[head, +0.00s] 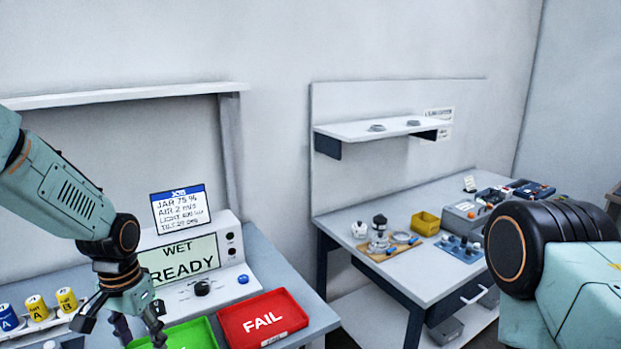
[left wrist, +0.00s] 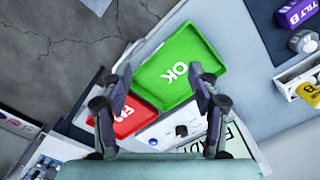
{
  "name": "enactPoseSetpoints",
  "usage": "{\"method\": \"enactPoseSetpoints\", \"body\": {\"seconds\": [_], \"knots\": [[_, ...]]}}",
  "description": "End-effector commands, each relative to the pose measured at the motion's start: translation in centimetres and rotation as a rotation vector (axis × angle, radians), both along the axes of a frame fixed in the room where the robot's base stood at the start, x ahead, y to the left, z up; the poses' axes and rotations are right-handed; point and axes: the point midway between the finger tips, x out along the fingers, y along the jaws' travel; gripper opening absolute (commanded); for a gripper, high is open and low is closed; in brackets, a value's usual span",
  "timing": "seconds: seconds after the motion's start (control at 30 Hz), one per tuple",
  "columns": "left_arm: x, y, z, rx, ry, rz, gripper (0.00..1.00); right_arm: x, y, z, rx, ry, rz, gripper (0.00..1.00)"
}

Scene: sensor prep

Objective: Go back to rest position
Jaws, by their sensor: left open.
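My left gripper (head: 122,318) comes in from the left in the head view, over the left bench and close to the green tray (head: 200,335). In the left wrist view the left gripper (left wrist: 160,95) has its fingers spread apart with nothing between them. The green OK tray (left wrist: 185,68) lies below it and looks empty. The red FAIL tray (head: 262,318) lies to the right of the green tray in the head view and also looks empty. My right arm shows at the right edge of the head view, but its gripper is out of the picture.
A white device (head: 190,265) reading WET READY stands behind the trays. Yellow and blue cans (head: 38,308) stand in a rack at the left. A second bench (head: 415,278) at the right holds a yellow bin (head: 426,223) and several instruments. A gap separates the benches.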

Motion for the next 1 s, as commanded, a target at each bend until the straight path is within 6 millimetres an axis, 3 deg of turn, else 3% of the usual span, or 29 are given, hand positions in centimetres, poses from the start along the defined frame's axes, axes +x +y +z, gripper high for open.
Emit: {"method": "enactPoseSetpoints", "body": {"seconds": [0.1, 0.33, 0.47, 0.53, 0.67, 0.8, 1.0], "knots": [[2.0, -0.2, 0.0, -0.011, -0.090, 0.027, 0.61, 0.0, 0.0, 0.0, 0.000, 0.001, 0.000, 0.68], [3.5, -1.5, -0.9, -0.051, -0.222, 0.075, 0.61, 0.0, 0.0, 0.0, 0.000, 0.001, 0.000, 0.68], [3.0, -2.8, -3.1, -0.077, -0.288, 0.109, 0.61, 0.0, 0.0, -0.6, 0.000, 0.000, 0.000, 0.68], [2.0, -3.7, -5.3, -0.091, -0.316, 0.132, 0.61, 0.0, 0.0, -1.4, 0.000, 0.000, 0.000, 0.68], [-1.7, -5.4, -11.3, -0.114, -0.349, 0.182, 0.61, 0.0, 0.0, -3.6, 0.000, 0.001, 0.000, 0.68], [-7.8, -6.8, -18.5, -0.110, -0.343, 0.238, 0.61, -0.1, 0.0, -6.7, 0.000, 0.002, 0.000, 0.68], [-17.9, -7.5, -26.5, -0.071, -0.268, 0.279, 0.61, -0.1, 0.0, -10.9, 0.000, 0.001, 0.000, 0.68]]}}
